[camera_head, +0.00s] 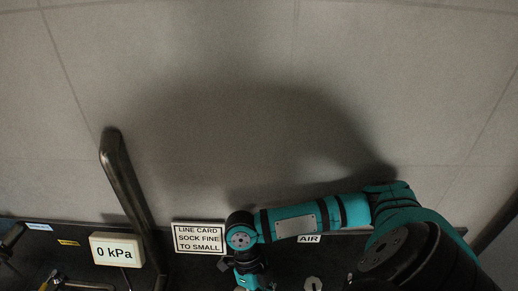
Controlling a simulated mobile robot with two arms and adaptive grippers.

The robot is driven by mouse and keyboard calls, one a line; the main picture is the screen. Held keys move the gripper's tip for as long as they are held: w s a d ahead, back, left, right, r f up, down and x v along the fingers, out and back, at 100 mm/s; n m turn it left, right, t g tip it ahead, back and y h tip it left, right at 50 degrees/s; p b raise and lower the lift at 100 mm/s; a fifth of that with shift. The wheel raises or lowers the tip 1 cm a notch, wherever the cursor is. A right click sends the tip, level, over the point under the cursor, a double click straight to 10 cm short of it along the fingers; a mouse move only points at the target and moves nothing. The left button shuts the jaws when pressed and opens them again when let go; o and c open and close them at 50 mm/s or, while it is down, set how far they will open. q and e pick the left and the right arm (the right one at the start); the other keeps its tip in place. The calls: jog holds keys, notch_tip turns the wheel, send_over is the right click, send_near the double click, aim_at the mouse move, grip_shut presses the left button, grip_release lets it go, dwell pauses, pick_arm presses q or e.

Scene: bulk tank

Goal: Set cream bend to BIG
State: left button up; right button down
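No part labelled as the cream bend or marked BIG can be made out. A bent dark metal pipe (128,180) rises at the left and leans; I cannot tell whether it is the cream bend. A white line card (198,238) reads "LINE CARD SOCK FINE TO SMALL". My teal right arm comes in from the right and its wrist turns down just right of the card, at the bottom edge. The fingers of my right gripper are cut off below the picture. My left gripper is not in view.
A gauge display (117,250) reads "0 kPa" left of the pipe. A dark panel (330,252) carries an AIR label (309,239). A pale round part (313,284) is cut by the bottom edge. Small fittings (48,280) crowd the lower left. The grey tiled surface (220,60) is clear.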

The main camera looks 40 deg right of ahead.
jog(key=shift+w+d+r, duration=0.1)
jog(key=shift+w+r, duration=0.05)
jog(key=c, duration=0.9)
grip_release()
jog(key=shift+o, duration=0.2)
